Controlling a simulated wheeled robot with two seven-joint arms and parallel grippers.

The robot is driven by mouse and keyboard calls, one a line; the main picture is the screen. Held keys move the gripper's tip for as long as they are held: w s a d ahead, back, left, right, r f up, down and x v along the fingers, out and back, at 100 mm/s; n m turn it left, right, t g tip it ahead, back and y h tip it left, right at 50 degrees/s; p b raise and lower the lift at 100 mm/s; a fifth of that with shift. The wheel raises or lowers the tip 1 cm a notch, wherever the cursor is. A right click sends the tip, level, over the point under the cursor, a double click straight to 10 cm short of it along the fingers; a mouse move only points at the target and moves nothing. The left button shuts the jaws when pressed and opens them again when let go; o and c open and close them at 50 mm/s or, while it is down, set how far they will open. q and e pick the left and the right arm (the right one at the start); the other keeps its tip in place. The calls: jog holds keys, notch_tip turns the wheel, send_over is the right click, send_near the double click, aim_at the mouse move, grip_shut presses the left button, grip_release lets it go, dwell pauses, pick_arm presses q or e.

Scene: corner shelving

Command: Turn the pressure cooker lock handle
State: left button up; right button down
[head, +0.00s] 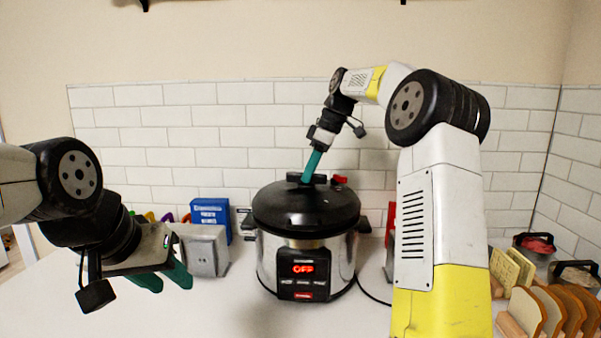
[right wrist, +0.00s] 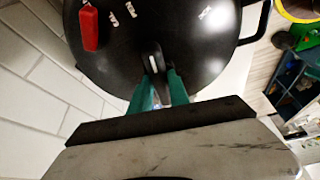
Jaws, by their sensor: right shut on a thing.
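The pressure cooker (head: 302,262) stands on the white counter with its black lid (head: 305,212) on and its display reading OFF. The dark lock handle (right wrist: 154,58) is on top of the lid, and a red valve piece (right wrist: 89,28) is beside it. My right gripper (head: 309,177) reaches down to the lid from above. In the right wrist view its green fingers (right wrist: 157,88) are closed around the end of the handle, one on each side. My left gripper (head: 168,280) hangs over the counter at the left, clear of the cooker, with its two green fingers apart and nothing between them.
A grey toaster (head: 205,250) and a blue box (head: 211,212) stand left of the cooker. Bread slices in a rack (head: 548,310) and two baskets (head: 535,245) are at the right. A tiled wall (head: 240,130) is close behind. The counter front is clear.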

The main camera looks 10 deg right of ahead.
jog(key=shift+w+n+g, duration=0.1)
jog(key=shift+n+g, duration=0.2)
jog(key=shift+n, duration=0.6)
jog(key=c, duration=1.2)
grip_release()
jog(key=shift+c, duration=0.2)
jog(key=v, duration=0.7)
jog(key=shift+d+r, duration=0.25)
jog(key=shift+r, duration=0.05)
